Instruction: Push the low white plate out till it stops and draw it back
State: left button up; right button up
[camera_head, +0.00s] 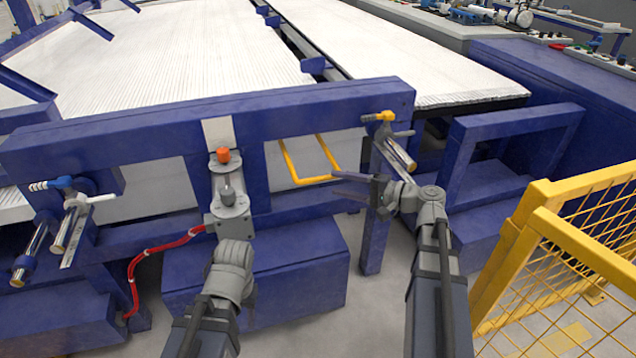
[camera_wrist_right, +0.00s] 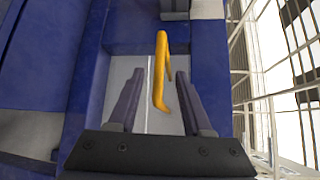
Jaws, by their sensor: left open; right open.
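A low white plate (camera_head: 348,150) shows through the opening in the blue frame; much of it is hidden by the frame. A bent yellow handle (camera_head: 297,181) stands out at this opening. My right gripper (camera_head: 338,184) is open, its fingers pointing left close to the handle's right end. In the right wrist view the yellow handle (camera_wrist_right: 160,75) lies between the two spread fingers, with gaps on both sides and no visible contact. My left arm's wrist (camera_head: 234,256) is below the grey fixture; its fingers are hidden.
The grey fixture with an orange cap (camera_head: 222,155) and a red cable (camera_head: 140,262) are close to my left wrist. A blue post (camera_head: 376,225) stands under my right gripper. A yellow mesh fence (camera_head: 560,255) stands at the right. Grey floor lies between the post and the fence.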

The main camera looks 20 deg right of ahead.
aim_at(321, 180)
jog(key=b+x, duration=0.1)
jog(key=x, duration=0.6)
grip_shut()
dwell(0.4)
dwell(1.0)
